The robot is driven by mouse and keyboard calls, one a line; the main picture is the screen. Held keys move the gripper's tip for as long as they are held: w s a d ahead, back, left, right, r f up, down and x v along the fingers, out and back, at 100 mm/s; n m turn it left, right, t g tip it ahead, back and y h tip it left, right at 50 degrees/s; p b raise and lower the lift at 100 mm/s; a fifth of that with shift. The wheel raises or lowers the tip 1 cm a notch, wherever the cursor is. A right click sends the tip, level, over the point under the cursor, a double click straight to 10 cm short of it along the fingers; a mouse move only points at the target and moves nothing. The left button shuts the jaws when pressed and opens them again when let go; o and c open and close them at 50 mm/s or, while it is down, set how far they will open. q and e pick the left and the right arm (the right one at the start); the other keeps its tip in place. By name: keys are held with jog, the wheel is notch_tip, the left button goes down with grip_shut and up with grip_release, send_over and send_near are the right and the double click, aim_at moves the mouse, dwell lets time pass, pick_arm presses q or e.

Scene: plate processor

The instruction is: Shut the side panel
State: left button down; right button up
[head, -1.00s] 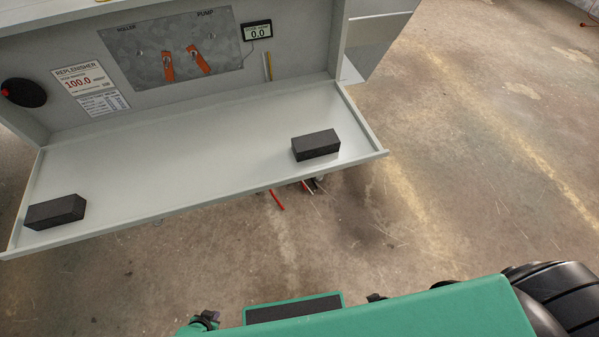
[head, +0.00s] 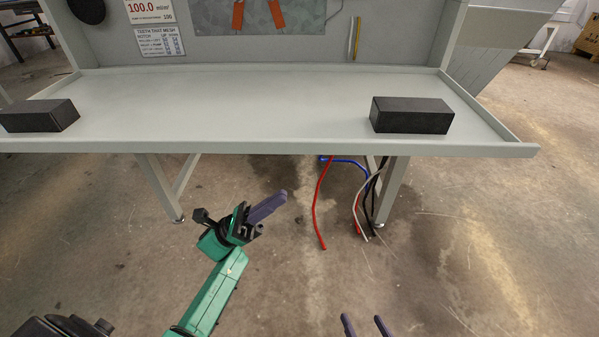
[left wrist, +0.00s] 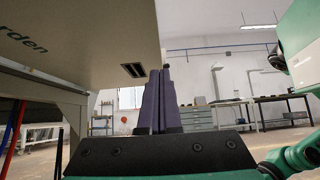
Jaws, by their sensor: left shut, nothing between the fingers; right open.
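The side panel (head: 270,105) is a pale grey flap that lies folded down, about level, below the machine's opening in the head view. Two black blocks lie on it, one near the left end (head: 40,117) and one near the right end (head: 411,116). Its underside, with dark lettering and a small dark slot, shows in the left wrist view (left wrist: 85,35). My left gripper (head: 284,194) is shut and empty, below and in front of the panel's front edge. My right gripper (head: 365,322) is open and empty at the bottom of the head view, clear of the panel.
Behind the panel are two orange levers (head: 257,14) on a metal plate and a printed label (head: 163,46). Red, blue, white and black hoses (head: 322,205) hang below, beside the support legs (head: 160,190). The concrete floor in front is open.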

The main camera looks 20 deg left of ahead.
pick_arm(q)
jog(key=d+r, duration=0.1)
jog(key=r, duration=0.1)
jog(key=w+d+r, duration=0.1)
jog(key=d+r, duration=0.1)
jog(key=r, duration=0.1)
jog(key=d+r+p, duration=0.1)
jog(key=r, duration=0.2)
jog(key=shift+w+d+r, duration=0.15)
jog(key=shift+w+r, duration=0.05)
jog(key=shift+w, duration=0.05)
jog(key=shift+r, duration=0.1)
